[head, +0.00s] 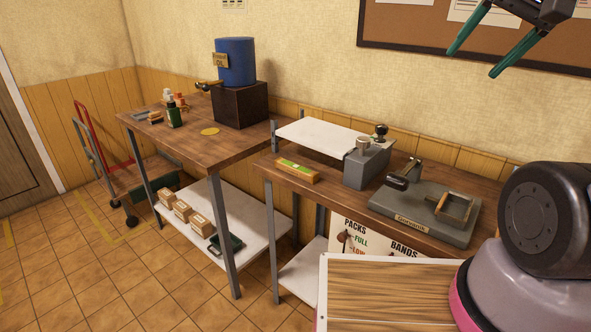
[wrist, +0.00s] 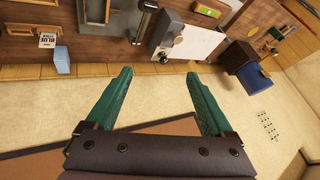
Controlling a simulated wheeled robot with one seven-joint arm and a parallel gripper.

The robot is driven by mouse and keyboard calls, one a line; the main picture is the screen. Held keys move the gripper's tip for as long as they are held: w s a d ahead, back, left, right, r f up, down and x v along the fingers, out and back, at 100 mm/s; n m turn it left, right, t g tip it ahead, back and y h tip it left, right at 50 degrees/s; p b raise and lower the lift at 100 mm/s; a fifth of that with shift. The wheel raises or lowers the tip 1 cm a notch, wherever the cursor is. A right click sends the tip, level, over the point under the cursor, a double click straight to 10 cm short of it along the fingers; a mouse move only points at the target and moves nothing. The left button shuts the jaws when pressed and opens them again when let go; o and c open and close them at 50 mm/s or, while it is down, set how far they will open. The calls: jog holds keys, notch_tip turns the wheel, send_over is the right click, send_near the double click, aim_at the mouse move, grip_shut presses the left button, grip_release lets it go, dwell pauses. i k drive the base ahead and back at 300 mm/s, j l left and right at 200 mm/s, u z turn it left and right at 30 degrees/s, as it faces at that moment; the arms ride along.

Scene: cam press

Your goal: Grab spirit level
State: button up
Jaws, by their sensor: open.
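The spirit level (head: 298,170) is a short yellow-tan block with a green vial strip on top. It lies on the near left part of the right-hand workbench, left of the grey press block. In the wrist view, which looks from above with the room upside down, a small tan block at the top edge appears to be the level (wrist: 207,10). My gripper (head: 476,59) is high up near the wall at the upper right, well away from the level. Its two green fingers (wrist: 158,74) are spread apart with nothing between them.
A grey press block with a black knob (head: 367,162) stands right of the level. A white raised shelf (head: 325,133) is behind it. A grey fixture (head: 425,211) sits further right. A blue drum (head: 236,62) stands on the left table. A corkboard (head: 430,40) hangs on the wall.

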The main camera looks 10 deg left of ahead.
aim_at(296, 170)
jog(key=k+u, duration=0.1)
jog(key=u, duration=0.6)
